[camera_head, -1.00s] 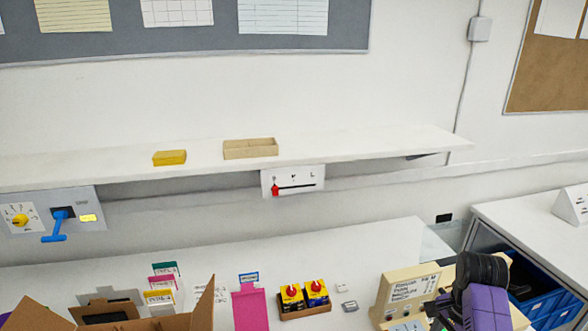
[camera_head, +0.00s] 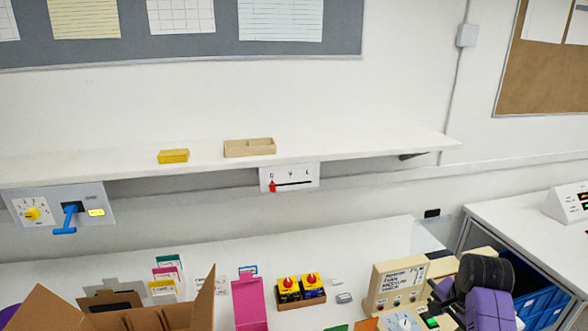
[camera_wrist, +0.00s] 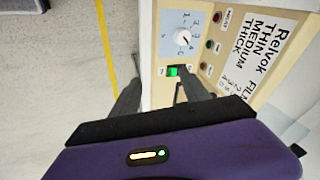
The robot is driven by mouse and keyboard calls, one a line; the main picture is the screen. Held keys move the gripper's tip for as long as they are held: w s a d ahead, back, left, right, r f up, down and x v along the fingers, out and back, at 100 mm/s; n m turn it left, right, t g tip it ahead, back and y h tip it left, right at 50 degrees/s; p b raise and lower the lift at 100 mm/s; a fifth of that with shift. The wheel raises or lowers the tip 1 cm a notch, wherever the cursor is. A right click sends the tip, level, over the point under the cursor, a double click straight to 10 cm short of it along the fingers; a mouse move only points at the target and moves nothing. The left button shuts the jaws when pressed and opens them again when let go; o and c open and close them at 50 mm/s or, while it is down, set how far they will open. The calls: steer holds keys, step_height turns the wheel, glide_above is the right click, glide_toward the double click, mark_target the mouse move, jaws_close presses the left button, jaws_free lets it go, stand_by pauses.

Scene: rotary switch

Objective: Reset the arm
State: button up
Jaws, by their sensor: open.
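A beige control box (camera_head: 385,280) stands at the lower right in the head view, with a printed label on its upper part. The box (camera_wrist: 150,60) fills the upper middle of the wrist view. Its white dial with a rotary knob (camera_wrist: 182,38) and a lit green switch (camera_wrist: 173,71) face my wrist camera. Small round buttons or lamps sit beside the dial. My gripper (camera_wrist: 160,92) is open and empty, its dark fingers reaching toward the box near the green switch. I cannot tell whether they touch it. In the head view my purple and black wrist partly hides the box's right side.
A cardboard box (camera_head: 40,311) stands at lower left. A pink holder (camera_head: 249,305) and a tray with yellow-and-red switches (camera_head: 300,288) stand left of the beige box. A white shelf (camera_head: 350,148) runs above the bench. Blue bins (camera_head: 535,300) are at right.

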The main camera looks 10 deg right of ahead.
steer(key=s+a+r+n+t+h+b, duration=0.2)
steer(key=s+a+r+n+t+b, duration=0.15)
steer(key=s+a+n+t, duration=1.1)
steer(key=s+a+g+y+b, duration=0.1)
steer(key=s+a, duration=0.4)
steer(key=s, duration=0.7)
steer(key=s+a+g+y+b, duration=0.1)
steer(key=s+a, duration=0.5)
steer(key=s, duration=0.6)
steer(key=shift+s+a+r+g+y+b, duration=0.2)
steer(key=shift+g+y+b, duration=0.3)
steer(key=shift+y, duration=0.4)
